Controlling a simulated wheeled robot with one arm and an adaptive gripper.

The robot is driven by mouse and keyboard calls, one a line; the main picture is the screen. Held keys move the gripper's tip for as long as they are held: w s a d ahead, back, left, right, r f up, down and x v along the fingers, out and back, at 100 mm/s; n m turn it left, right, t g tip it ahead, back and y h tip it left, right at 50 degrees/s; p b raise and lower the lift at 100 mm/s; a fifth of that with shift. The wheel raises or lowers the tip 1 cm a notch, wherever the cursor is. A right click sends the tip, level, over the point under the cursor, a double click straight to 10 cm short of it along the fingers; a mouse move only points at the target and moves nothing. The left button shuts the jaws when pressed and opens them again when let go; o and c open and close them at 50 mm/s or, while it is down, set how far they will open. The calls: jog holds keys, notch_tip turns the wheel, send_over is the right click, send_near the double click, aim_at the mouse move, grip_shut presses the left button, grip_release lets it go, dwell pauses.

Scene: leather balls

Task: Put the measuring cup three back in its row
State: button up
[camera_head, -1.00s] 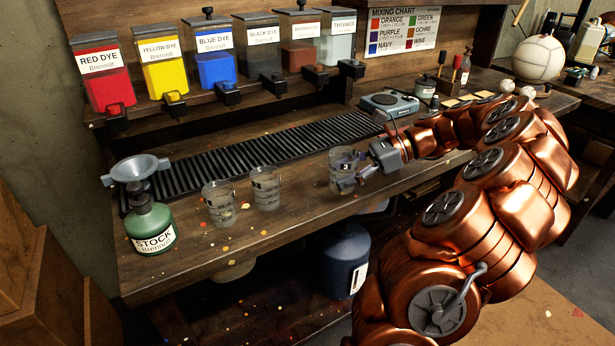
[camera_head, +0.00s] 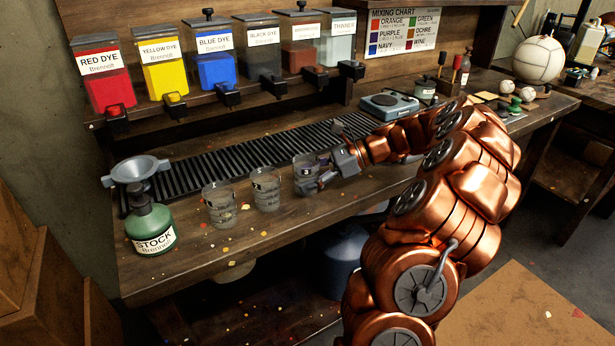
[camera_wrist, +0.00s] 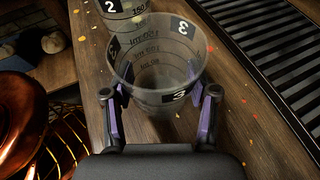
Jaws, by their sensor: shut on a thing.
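The clear measuring cup marked 3 (camera_wrist: 158,66) is upright between the two fingers of my gripper (camera_wrist: 160,115) in the wrist view. My gripper also shows in the head view (camera_head: 318,180), shut on cup three (camera_head: 304,172) at the right end of the cup row. Measuring cup two (camera_head: 265,190) stands just left of it, with a narrow gap, and also shows beyond it in the wrist view (camera_wrist: 122,22). Another measuring cup (camera_head: 219,204) stands left of cup two. I cannot tell whether the base of cup three touches the bench.
A green stock bottle (camera_head: 150,222) and a grey funnel (camera_head: 137,169) stand at the bench's left end. A black slotted grate (camera_head: 235,152) runs behind the cups. A grey scale (camera_head: 390,103) stands at the back right. Bare bench (camera_head: 375,188) lies right of the cups.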

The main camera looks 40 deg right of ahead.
jog(key=o, duration=1.3)
jog(key=shift+o, duration=0.2)
jog(key=shift+s+d+r, duration=0.1)
jog(key=shift+d+r, duration=0.05)
jog(key=shift+d, duration=0.1)
jog(key=p+v, duration=0.1)
jog(key=v, duration=1)
jog(key=shift+s+d+r, duration=0.15)
jog(key=shift+r, duration=0.05)
